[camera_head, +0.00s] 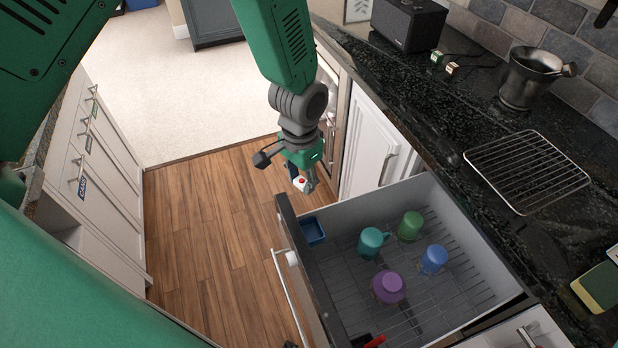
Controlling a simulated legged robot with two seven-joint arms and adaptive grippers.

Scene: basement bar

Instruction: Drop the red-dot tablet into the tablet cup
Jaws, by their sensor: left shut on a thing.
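My left gripper (303,174) is shut on a small white tablet with a red dot (300,184). It holds the tablet in the air, just beyond the far front corner of the open drawer (395,203). A small blue open cup (312,232), seemingly the tablet cup, sits inside the drawer by its front wall, below and slightly right of the gripper in the picture. The tablet is apart from the cup.
The drawer's wire rack holds a teal mug (372,242), a green mug (410,226), a blue mug (433,259) and a purple mug (388,287). The dark counter (440,120) on the right bears a wire cooling rack (527,171) and a metal pot (530,77). The wooden floor (205,225) is clear.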

